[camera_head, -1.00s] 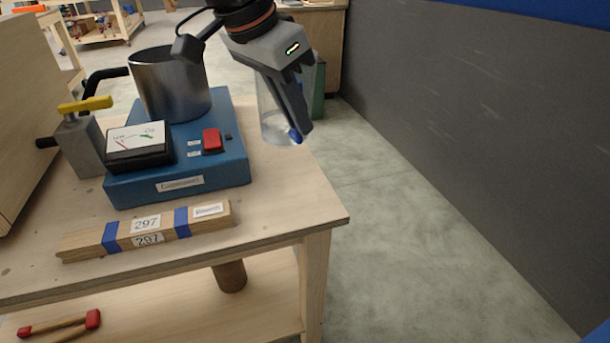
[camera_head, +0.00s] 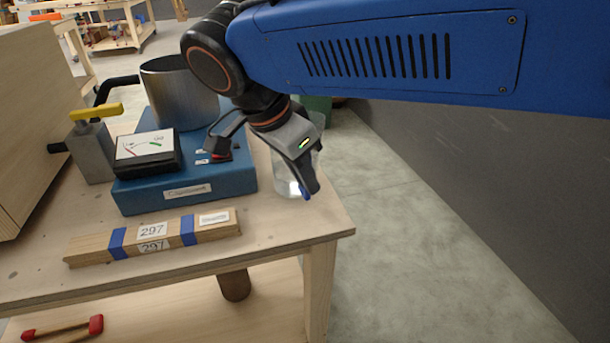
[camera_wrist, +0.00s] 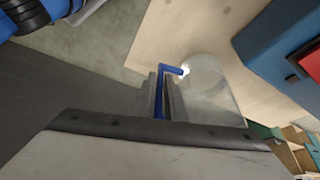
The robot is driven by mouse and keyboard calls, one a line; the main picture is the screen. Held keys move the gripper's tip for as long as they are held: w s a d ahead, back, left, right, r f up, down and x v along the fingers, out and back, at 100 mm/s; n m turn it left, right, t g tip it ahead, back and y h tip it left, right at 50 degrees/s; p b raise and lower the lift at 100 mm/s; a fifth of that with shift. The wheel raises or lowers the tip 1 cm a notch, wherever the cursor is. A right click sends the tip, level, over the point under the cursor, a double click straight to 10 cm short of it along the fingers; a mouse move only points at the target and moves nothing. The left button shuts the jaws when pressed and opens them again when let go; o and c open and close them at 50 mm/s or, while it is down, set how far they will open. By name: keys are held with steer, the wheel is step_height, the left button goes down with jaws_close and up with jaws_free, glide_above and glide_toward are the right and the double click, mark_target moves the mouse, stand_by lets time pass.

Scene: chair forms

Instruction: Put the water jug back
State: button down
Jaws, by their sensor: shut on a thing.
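The water jug (camera_head: 284,178) is clear, with a blue handle. It is at the right edge of the wooden table (camera_head: 290,228), right of the blue apparatus, and looks upright. My gripper (camera_head: 305,187) is on its right side and partly hides it. In the wrist view the fingers (camera_wrist: 164,85) are shut on the blue handle, and the clear body (camera_wrist: 212,88) is beside them over the wood. I cannot tell whether the jug's base touches the tabletop or hangs just above it.
The blue apparatus (camera_head: 190,188) carries a metal pot (camera_head: 180,95) and a meter (camera_head: 148,150). A taped wood bar (camera_head: 150,238) lies in front. A grey clamp with a yellow lever (camera_head: 92,145) stands at left. Right of the table is open floor (camera_head: 420,270), then a dark wall.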

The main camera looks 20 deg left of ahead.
steer(key=c, duration=1.8)
jaws_free()
steer(key=shift+f, duration=0.1)
steer(key=v, duration=1.2)
steer(key=shift+a, duration=0.1)
steer(key=shift+w, duration=0.1)
